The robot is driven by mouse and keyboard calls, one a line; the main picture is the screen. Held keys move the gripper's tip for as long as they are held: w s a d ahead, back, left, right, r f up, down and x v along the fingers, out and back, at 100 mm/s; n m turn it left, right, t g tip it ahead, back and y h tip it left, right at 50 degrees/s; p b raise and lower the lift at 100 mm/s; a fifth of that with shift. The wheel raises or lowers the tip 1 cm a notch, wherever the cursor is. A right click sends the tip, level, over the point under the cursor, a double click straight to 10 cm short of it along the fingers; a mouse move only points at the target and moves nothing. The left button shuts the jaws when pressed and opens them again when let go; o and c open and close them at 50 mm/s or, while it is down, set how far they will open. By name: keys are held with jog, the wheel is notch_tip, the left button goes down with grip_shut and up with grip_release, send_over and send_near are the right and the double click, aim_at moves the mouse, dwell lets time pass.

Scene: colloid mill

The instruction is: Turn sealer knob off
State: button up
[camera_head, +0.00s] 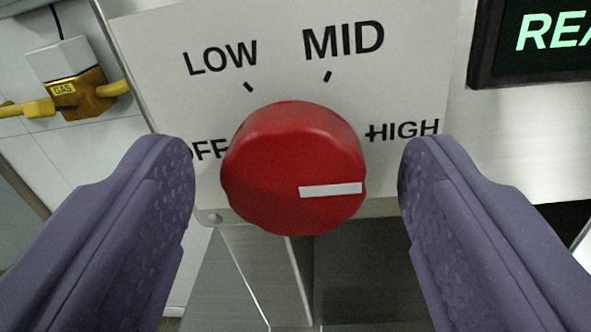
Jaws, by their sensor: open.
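The red sealer knob (285,150) sits on a pale panel (290,75) in the middle of the head camera view. The panel is marked OFF, LOW, MID and HIGH around the knob. The knob's white pointer line (330,190) points right and slightly up, nearest the HIGH mark and a little below it. My gripper (294,165) is open, with one purple finger left of the knob and one right of it. A gap shows on both sides, and neither finger appears to touch the knob. The left finger partly covers the OFF label.
A dark display (535,40) with green letters is at the upper right. A yellow gas valve (85,95) with yellow pipe ends is on the tiled wall at the left. Below the panel is a metal post (265,275) with dark space beside it.

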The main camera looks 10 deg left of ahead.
jog(key=c, duration=1.1)
